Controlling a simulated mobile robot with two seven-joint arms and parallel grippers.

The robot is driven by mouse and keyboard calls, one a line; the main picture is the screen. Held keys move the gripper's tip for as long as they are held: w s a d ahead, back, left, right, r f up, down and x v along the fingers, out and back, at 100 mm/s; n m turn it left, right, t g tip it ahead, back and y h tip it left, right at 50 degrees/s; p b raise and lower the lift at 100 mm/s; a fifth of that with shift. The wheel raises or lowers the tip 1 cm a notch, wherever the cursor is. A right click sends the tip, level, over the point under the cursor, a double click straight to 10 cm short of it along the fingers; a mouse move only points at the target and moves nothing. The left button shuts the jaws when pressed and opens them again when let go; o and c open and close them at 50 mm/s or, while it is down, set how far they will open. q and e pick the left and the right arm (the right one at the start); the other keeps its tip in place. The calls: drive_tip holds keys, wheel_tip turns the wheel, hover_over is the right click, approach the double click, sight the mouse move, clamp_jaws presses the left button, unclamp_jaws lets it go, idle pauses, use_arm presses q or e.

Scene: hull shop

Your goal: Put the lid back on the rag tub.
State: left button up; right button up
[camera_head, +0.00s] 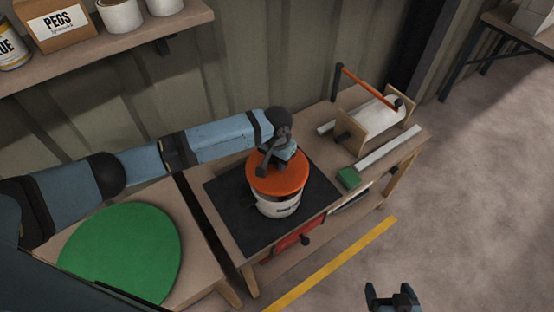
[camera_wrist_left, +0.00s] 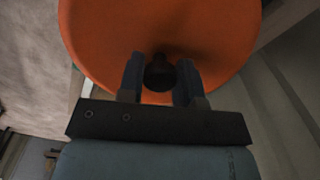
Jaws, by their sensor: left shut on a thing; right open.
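The orange lid (camera_head: 277,181) is on or just over the top of the white rag tub (camera_head: 279,206); I cannot tell whether it is fully seated. The tub stands on a black mat (camera_head: 232,221) on the workbench. My left gripper (camera_head: 270,165) is shut on the dark knob (camera_wrist_left: 160,74) of the lid, which fills much of the left wrist view (camera_wrist_left: 160,30). The fingers (camera_wrist_left: 161,80) stand either side of the knob. My right gripper (camera_head: 392,296) is open and empty, low over the floor at the bottom right.
A green block (camera_head: 348,178) lies right of the mat. A roll holder (camera_head: 370,125) with an orange bar stands at the bench's back right. A round green disc (camera_head: 122,254) lies on the left table. A shelf (camera_head: 100,48) holds a PEGS box (camera_head: 56,24) and tins.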

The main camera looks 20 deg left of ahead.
use_arm(q)
drive_tip(key=shift+f+b, duration=0.8)
drive_tip(key=shift+f, duration=0.15)
drive_tip(key=shift+f+b, duration=0.6)
drive_tip(key=shift+b, duration=0.1)
drive_tip(key=shift+f, duration=0.9)
drive_tip(key=shift+r+p, duration=0.1)
drive_tip(key=shift+p, duration=0.55)
drive_tip(key=shift+f+p, duration=0.25)
drive_tip(key=shift+p, duration=1.2)
idle(0.4)
idle(0.4)
